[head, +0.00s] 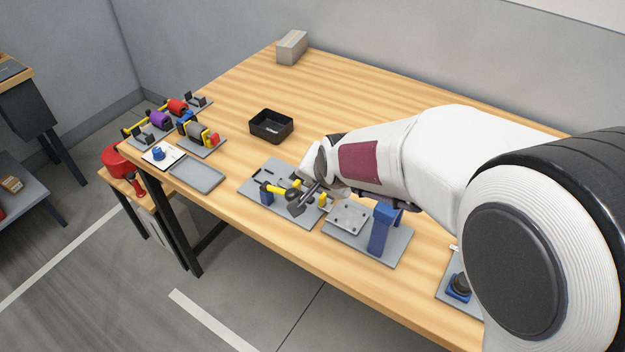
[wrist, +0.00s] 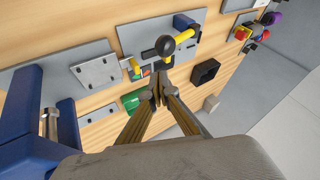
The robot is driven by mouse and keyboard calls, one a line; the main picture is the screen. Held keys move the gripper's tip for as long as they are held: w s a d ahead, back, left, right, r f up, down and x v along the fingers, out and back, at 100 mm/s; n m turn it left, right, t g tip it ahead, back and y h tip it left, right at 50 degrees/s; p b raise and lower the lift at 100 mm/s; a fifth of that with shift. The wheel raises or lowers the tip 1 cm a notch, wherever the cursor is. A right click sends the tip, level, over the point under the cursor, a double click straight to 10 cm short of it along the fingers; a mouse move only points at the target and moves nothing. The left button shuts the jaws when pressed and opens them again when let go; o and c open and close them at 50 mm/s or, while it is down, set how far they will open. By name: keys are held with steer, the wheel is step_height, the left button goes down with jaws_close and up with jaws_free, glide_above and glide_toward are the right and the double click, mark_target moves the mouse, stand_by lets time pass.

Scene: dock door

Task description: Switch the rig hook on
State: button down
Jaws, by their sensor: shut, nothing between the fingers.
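A grey plate (head: 262,176) near the table's front carries a blue block and a yellow bar (head: 272,188). In the wrist view the same plate (wrist: 135,35) shows the yellow bar (wrist: 184,36) and a dark ball knob (wrist: 166,46). Small red and green pieces sit beside the plate's edge there. No part is clearly marked as the rig hook, and its on or off state cannot be told. My gripper (wrist: 157,92) is shut and empty, its fingertips just below the knob in the wrist view; contact cannot be told. In the head view my wrist hides part of the plate.
A plate with a blue upright (head: 381,231) stands right of my gripper. A black open bin (head: 271,127) is behind, and a grey box (head: 292,47) at the back. A grey tray (head: 197,174) and several coloured fixtures are left. The table's back middle is clear.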

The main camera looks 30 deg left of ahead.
mark_target(295, 185)
steer(key=shift+x, duration=4.4)
steer(key=shift+a, duration=1.45)
steer(key=v, duration=1)
steer(key=shift+f, duration=0.1)
